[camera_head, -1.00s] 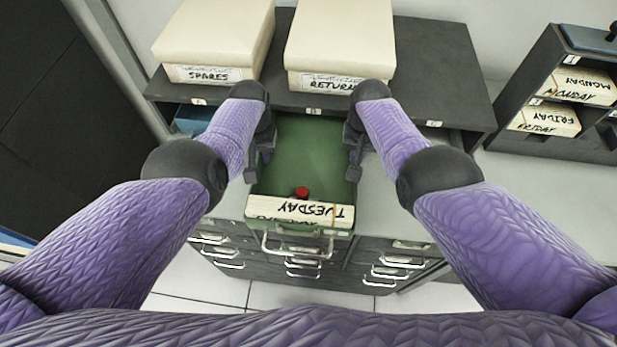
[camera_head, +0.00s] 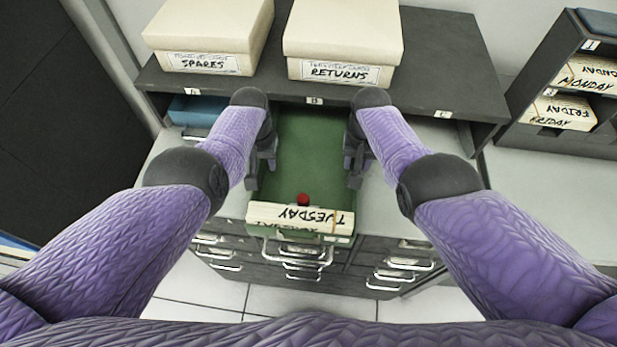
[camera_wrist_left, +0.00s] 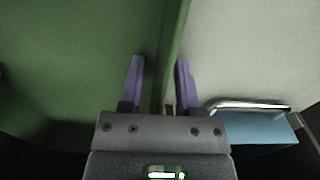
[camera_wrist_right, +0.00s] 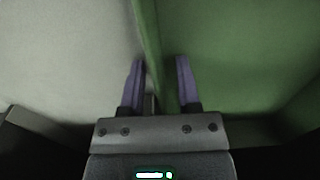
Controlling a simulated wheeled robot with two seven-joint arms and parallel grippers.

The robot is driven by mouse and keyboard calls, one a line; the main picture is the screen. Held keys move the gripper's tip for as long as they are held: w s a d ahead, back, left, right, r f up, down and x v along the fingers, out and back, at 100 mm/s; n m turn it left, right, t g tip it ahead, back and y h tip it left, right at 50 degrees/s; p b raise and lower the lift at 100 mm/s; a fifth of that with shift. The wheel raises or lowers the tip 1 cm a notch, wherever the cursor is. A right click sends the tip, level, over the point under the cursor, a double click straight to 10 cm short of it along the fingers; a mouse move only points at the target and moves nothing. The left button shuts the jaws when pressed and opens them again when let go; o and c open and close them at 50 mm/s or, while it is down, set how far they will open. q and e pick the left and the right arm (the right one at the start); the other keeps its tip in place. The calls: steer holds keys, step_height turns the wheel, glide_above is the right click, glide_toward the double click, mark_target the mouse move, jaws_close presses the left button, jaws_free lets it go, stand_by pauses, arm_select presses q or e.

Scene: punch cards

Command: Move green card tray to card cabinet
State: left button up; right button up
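The green card tray (camera_head: 305,160) is long and open, with a red knob (camera_head: 303,199) and a TUESDAY card block (camera_head: 300,217) at its near end. It stands out from under the middle shelf bay marked B, level, over the grey cabinet top. My left gripper (camera_head: 262,168) straddles its left side wall and my right gripper (camera_head: 355,170) its right side wall. In the left wrist view the fingers (camera_wrist_left: 160,80) are close on either side of the wall. The right wrist view shows the same with its fingers (camera_wrist_right: 160,80). Both seem shut on the walls; finger contact is dim. The tray's far end is hidden.
The grey card cabinet (camera_head: 385,262) with several handled drawers stands below the tray. SPARES (camera_head: 208,62) and RETURNS (camera_head: 340,72) boxes sit on the dark shelf (camera_head: 440,90). A blue tray (camera_head: 195,110) lies under bay A. A MONDAY and FRIDAY rack (camera_head: 550,110) stands right.

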arm_select(q)
step_height(320, 180, up, 12)
steer(key=shift+f, duration=0.15)
arm_select(e)
steer(key=shift+r, duration=0.1)
step_height(320, 180, up, 12)
steer(key=shift+f, duration=0.1)
stand_by(0.3)
steer(key=shift+f, duration=0.1)
